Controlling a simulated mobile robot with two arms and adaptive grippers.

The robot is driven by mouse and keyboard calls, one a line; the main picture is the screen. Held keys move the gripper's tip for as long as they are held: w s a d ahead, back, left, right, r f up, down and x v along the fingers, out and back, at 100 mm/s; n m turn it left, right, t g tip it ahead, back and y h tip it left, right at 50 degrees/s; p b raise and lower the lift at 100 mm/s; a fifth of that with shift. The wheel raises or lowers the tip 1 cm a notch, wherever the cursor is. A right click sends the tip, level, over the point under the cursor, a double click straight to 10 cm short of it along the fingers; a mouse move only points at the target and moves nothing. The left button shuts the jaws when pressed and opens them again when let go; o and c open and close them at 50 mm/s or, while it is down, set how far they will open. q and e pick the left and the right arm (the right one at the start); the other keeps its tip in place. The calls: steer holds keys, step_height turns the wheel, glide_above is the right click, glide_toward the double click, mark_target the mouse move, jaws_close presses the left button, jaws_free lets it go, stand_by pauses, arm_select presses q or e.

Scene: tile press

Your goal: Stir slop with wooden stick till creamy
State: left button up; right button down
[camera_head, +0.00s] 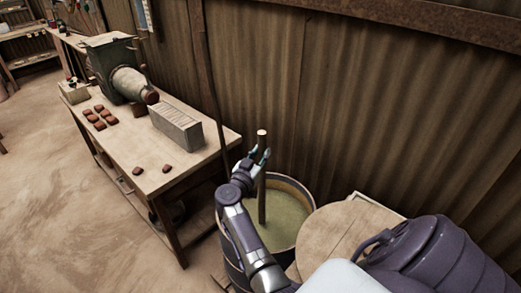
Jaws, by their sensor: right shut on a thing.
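A dark barrel (301,192) stands by the corrugated wall, with greenish slop (283,222) inside it. A wooden stick (262,200) stands nearly upright in the barrel, its lower end in the slop. My right gripper (261,158) is shut on the stick near its upper end, above the barrel's rim. My right arm crosses the front of the barrel and hides part of its rim and side. My left gripper is not in view.
A wooden table (165,184) at the left bears a press machine (113,66), a grey box (177,128) and several reddish tiles (98,117). The corrugated wall stands close behind.

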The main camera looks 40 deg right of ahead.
step_height(320, 180, down, 8)
steer(key=b, duration=0.4)
steer(key=shift+d, duration=0.1)
stand_by(0.4)
